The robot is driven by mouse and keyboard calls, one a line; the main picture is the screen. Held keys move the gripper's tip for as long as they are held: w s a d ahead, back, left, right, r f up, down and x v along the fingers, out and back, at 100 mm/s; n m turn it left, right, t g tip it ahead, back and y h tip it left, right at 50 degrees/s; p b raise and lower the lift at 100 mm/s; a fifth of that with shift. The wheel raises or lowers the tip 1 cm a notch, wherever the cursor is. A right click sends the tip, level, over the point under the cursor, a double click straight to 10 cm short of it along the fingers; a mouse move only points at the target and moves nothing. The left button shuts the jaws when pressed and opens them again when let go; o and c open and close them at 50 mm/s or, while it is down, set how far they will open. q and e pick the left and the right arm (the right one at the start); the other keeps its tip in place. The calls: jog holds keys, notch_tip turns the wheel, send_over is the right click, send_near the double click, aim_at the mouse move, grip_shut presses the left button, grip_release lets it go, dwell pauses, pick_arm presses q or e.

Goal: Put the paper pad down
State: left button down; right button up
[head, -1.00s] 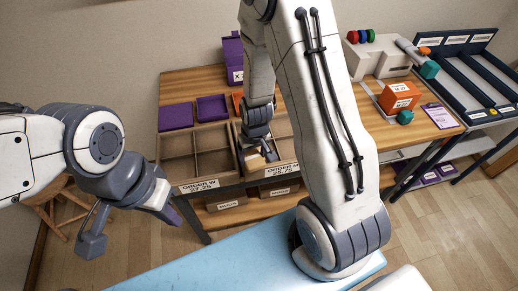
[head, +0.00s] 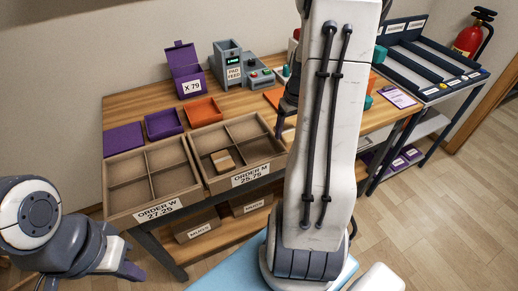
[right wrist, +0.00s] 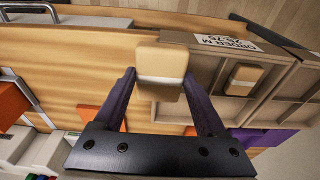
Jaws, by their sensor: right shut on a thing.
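My right gripper (right wrist: 160,75) is shut on a tan paper pad (right wrist: 162,58) with a white band, held between its two purple fingertips.
The empty ORDER W tray (head: 152,213) stands left of the ORDER M tray. Behind them are purple trays (head: 163,124), an orange tray (head: 203,111), a purple X 79 box (head: 190,84) and a grey PAD FEED machine (head: 230,66). A dark rack (head: 425,70) stands at right.

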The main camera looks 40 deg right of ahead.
jog(key=p, duration=0.1)
send_over(259, 151)
jog(key=f, duration=0.5)
jog(key=shift+s+a+f, duration=0.1)
jog(key=shift+s+f, duration=0.1)
jog(key=shift+s, duration=0.1)
notch_tip(259, 151, down, 4)
jog(key=shift+r, duration=0.1)
jog(key=shift+f, duration=0.25)
jog(key=o, duration=1.2)
jog(key=shift+o, duration=0.2)
jog(key=shift+r, duration=0.45)
notch_tip(259, 151, up, 11)
jog(key=s, duration=0.1)
jog(key=shift+s+a+r, duration=0.2)
jog(key=shift+s, duration=0.15)
